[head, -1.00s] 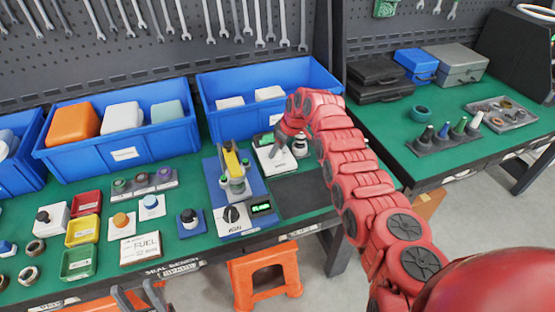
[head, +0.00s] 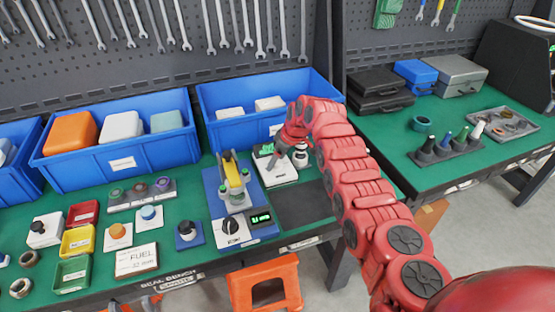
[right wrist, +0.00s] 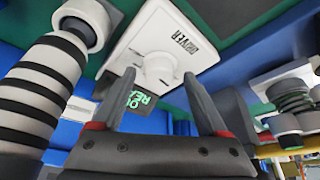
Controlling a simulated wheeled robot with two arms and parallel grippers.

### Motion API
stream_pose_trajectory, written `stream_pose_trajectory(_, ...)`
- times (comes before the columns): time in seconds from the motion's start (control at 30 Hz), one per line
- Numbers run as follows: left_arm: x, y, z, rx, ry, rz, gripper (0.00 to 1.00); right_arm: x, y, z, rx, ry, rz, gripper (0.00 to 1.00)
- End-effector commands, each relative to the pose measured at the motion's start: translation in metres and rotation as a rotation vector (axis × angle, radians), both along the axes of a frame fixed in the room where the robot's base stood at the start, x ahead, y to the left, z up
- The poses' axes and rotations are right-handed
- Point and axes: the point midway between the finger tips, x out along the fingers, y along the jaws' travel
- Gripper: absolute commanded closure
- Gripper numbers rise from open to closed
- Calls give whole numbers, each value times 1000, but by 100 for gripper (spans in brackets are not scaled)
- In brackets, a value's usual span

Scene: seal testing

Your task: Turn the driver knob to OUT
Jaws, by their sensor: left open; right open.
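The driver (right wrist: 190,25) is a white box lettered DRIVER in the right wrist view. Its round white knob (right wrist: 160,68) shows between and beyond the fingertips of my right gripper (right wrist: 160,78), which is open. I see no gap clearly enough to tell whether they touch. A dark display (right wrist: 138,100) with green letters hangs beside it, partly hidden. In the head view the white driver (head: 276,174) stands at the back of the bench, and my red right arm partly covers it. The knob's setting cannot be read. My left gripper (head: 150,303) shows only partly at the bottom edge, open.
A blue-based press with a yellow handle (head: 232,172) and black dial (head: 231,226) stands left of the driver. A blue bin (head: 225,130) is close behind. A striped post (right wrist: 40,95) is close beside my right gripper. A dark mat (head: 302,203) lies clear in front.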

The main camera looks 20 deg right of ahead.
Motion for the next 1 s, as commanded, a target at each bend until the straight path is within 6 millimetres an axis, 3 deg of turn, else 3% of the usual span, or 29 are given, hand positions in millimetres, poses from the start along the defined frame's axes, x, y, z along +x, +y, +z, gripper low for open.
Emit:
stream_pose_trajectory(0.37,0,0,-3,0,0,0,50,-5,-6,17,2,-4,-3,24)
stream_pose_trajectory(0.57,0,0,-11,0,0,0,50,-16,-15,55,-1,-9,-3,24)
stream_pose_trajectory(0.83,0,0,-20,0,0,0,50,-39,-33,123,-3,-7,-2,24)
stream_pose_trajectory(1.0,0,0,-22,0,0,0,50,-48,-40,150,-1,-3,-2,24)
